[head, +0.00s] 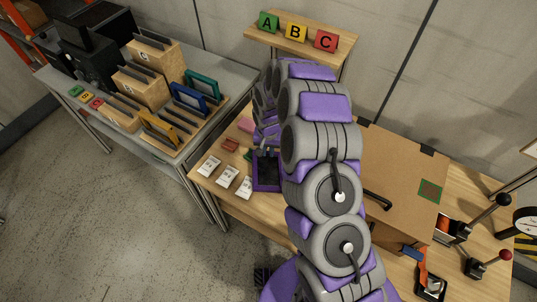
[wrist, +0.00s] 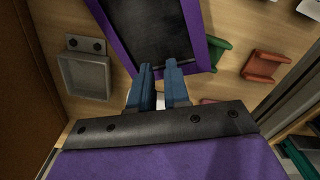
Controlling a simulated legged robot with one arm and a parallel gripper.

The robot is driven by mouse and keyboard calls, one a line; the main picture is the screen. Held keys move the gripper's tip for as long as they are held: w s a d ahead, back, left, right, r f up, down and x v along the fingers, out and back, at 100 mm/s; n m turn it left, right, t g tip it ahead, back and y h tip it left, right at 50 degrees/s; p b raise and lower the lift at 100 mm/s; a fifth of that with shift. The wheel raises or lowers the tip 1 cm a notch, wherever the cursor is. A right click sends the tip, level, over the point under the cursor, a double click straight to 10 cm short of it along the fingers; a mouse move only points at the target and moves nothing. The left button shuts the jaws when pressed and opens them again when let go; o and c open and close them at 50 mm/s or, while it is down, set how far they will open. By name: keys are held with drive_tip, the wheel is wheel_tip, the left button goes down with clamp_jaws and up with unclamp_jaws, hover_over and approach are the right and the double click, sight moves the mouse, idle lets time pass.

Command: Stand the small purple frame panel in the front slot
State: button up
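The small purple frame panel (wrist: 155,35) has a dark face and fills the top middle of the wrist view. It also shows in the head view (head: 266,184) below my gripper, by the left part of the wooden table. My gripper (wrist: 159,75) has two blue fingers, with a narrow gap between them. The fingertips overlap the panel's near edge in the wrist view; I cannot tell whether they touch it. The rack slots (head: 162,152) are on the grey bench at left.
White cards (head: 228,177) lie at the wooden table's (head: 205,190) left edge. Green (wrist: 215,52) and red (wrist: 265,66) holders and a grey tray (wrist: 85,77) lie near the panel. A large brown box (head: 400,170) stands right of my arm.

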drive_tip(key=o, duration=0.4)
drive_tip(key=shift+a, duration=0.3)
drive_tip(key=o, duration=0.7)
drive_tip(key=shift+d, duration=0.25)
drive_tip(key=shift+o, duration=0.2)
drive_tip(key=shift+a, duration=0.1)
